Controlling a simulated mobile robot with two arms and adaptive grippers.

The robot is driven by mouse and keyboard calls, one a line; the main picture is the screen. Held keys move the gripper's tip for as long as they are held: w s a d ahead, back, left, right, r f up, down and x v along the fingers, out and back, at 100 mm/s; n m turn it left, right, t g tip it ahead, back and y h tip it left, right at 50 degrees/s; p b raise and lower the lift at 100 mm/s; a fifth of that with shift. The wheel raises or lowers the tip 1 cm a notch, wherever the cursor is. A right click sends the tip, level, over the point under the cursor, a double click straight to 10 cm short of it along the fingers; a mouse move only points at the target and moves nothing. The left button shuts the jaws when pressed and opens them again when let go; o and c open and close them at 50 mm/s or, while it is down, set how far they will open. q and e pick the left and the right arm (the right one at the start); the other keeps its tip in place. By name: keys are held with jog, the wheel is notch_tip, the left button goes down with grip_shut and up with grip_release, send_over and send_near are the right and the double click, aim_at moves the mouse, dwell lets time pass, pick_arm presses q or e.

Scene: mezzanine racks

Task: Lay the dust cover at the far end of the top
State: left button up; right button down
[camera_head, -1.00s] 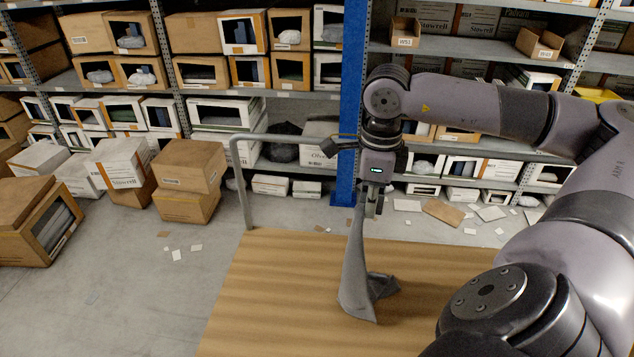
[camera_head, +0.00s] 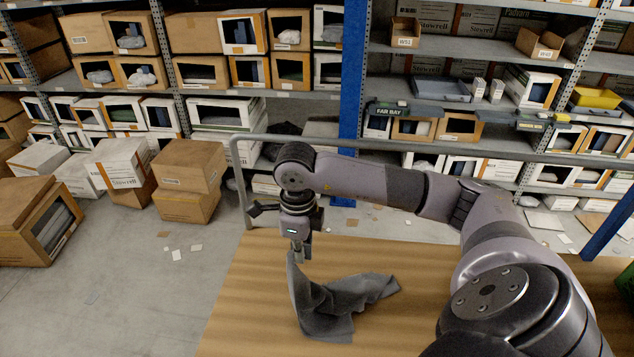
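The dust cover is a dark grey cloth (camera_head: 345,302). Its left corner is drawn up to my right gripper (camera_head: 297,258), and the rest lies crumpled on the wooden top (camera_head: 245,315). My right gripper points down above the left part of the top, shut on that raised corner. The fingertips are small and partly covered by the cloth. My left gripper is not in view.
A grey metal rail (camera_head: 237,165) runs along the far edge of the top. Shelves with boxes stand behind it, with a blue post (camera_head: 352,80). Stacked cartons (camera_head: 188,178) stand on the floor at left. The top is bare around the cloth.

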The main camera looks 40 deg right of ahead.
jog(key=w+a+f, duration=0.4)
jog(key=a+f, duration=0.1)
jog(key=f, duration=0.2)
jog(key=w+a+f, duration=0.5)
jog(key=a+f, duration=0.1)
jog(key=f, duration=0.1)
jog(key=w+a+f, duration=0.5)
jog(key=a+f, duration=0.1)
jog(key=f, duration=0.1)
jog(key=shift+w, duration=0.2)
jog(key=c, duration=1.4)
grip_release()
jog(key=w+a+r, duration=0.2)
jog(key=a+r, duration=0.1)
jog(key=r, duration=0.7)
jog(key=shift+w+a, duration=0.2)
jog(key=shift+w, duration=0.15)
